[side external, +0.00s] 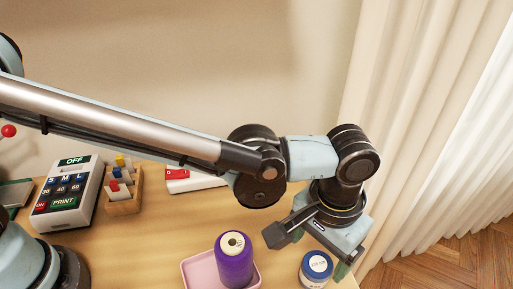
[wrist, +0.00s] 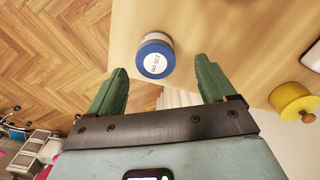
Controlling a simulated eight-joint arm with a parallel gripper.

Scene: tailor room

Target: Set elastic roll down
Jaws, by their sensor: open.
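The roll (side external: 317,266) stands upright on the wooden table near its right front edge. It has a blue rim and a white top label with small print. In the wrist view the roll (wrist: 155,60) lies in line with the gap between my green fingertips, and table surface shows around it. My gripper (side external: 318,252) is just above and beside the roll in the side view. Its fingers (wrist: 160,75) are spread apart with nothing clamped between them. I cannot tell the exact height gap between fingertips and roll.
A purple spool (side external: 234,266) stands on a pink tray (side external: 190,274) left of the roll. A yellow spool (wrist: 292,98) shows at right in the wrist view. A label printer (side external: 68,195) and a wooden box (side external: 124,203) stand at the left. The table edge is close to the roll.

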